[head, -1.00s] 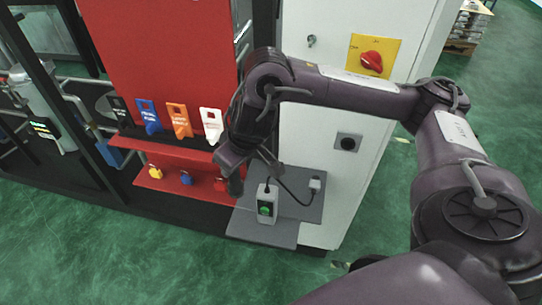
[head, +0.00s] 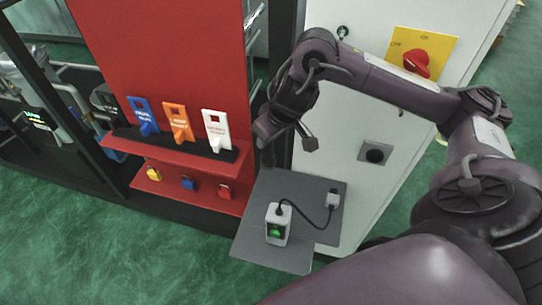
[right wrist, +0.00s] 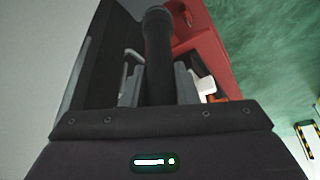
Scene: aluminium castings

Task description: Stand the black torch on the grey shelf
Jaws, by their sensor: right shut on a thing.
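The black torch (head: 267,154) is upright in my right gripper (head: 276,138). Its lower end shows just at the back left corner of the grey shelf (head: 325,190). I cannot tell whether it touches the shelf. In the right wrist view the dark torch body (right wrist: 158,55) runs between the two fingers of my right gripper (right wrist: 158,82), which is shut on it. Part of the torch is hidden by the gripper in the head view. My left gripper is not in view.
Left is a red panel with blue, orange and white tags (head: 217,130) and padlocks below. A white cabinet with a red rotary switch (head: 416,64) is behind.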

